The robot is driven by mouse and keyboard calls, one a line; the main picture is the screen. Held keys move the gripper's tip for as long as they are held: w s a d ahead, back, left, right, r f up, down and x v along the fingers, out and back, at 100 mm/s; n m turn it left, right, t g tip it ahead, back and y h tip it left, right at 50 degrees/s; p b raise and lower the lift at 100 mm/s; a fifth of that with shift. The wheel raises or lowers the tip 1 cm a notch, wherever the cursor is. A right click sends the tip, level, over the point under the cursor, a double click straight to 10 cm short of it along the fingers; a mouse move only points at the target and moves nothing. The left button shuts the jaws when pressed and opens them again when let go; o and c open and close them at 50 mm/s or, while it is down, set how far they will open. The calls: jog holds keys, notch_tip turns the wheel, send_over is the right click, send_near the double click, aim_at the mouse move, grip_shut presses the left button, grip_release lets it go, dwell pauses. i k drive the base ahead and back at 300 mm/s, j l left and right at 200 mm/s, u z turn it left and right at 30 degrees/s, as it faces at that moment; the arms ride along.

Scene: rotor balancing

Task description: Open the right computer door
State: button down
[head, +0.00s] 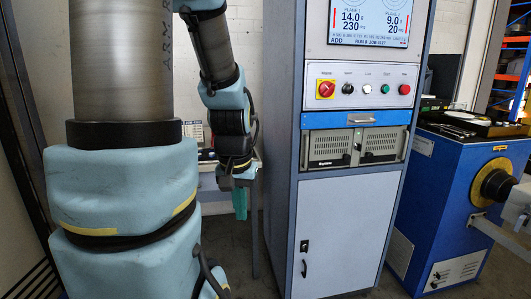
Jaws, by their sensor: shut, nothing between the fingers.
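The computer is set in the tall grey cabinet, below the button panel, with two vented front doors side by side. The right computer door (382,147) looks closed, though its fine detail is too small to be sure. The left computer door (325,150) looks closed too. Upright metal handles stand near the middle where the doors meet. My gripper (240,204) hangs to the left of the cabinet, fingers pointing down, lower than the computer and apart from both doors. Its teal fingers are shut and hold nothing.
A panel (362,87) with a red knob and several buttons sits above the computer, under a screen (370,22). A blue strip with a handle (360,121) lies between. A white lower door (343,235) is closed. A blue machine (455,200) stands right of the cabinet.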

aim_at(380, 144)
jog(key=i+l+z, duration=0.25)
jog(key=i, duration=0.35)
jog(key=i+l+z, duration=0.25)
jog(key=i, duration=0.35)
jog(key=j, duration=0.1)
